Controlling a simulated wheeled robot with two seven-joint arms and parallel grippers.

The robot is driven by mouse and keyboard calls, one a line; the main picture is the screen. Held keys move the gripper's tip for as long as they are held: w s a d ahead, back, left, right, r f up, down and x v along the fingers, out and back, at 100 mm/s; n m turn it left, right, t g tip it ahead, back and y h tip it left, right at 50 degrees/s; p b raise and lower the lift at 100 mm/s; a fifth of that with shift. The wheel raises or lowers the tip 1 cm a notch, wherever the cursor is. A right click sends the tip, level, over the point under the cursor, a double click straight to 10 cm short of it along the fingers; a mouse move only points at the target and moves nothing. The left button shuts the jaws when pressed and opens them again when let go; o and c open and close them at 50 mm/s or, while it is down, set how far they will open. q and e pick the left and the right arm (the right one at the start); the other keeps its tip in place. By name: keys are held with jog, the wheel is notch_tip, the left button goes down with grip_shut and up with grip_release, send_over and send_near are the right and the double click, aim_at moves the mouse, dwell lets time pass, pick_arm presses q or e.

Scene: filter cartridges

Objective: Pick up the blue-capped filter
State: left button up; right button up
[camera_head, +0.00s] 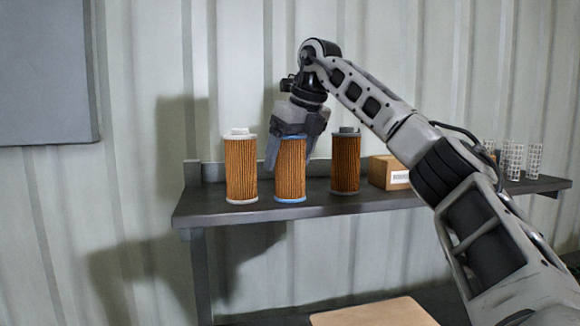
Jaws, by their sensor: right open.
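The blue-capped filter (290,175) stands upright on the dark shelf (215,209), in the middle of three filters. It has an orange-brown pleated body, with blue showing at its top and bottom edges. My right gripper (288,150) points down over it from above. Its fingers are open, one on each side of the filter's upper part, and the gripper hides most of the cap. I cannot tell whether the fingers touch the filter. My left gripper is not in view.
A white-capped filter (241,170) stands close on the left and a dark-capped filter (345,162) close on the right. A cardboard box (388,172) and several wire-mesh cylinders (533,160) stand further right. A corrugated wall (230,60) rises behind the shelf.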

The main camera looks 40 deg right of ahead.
jog(key=c, duration=1)
jog(key=shift+r, duration=0.1)
jog(key=shift+c, duration=0.2)
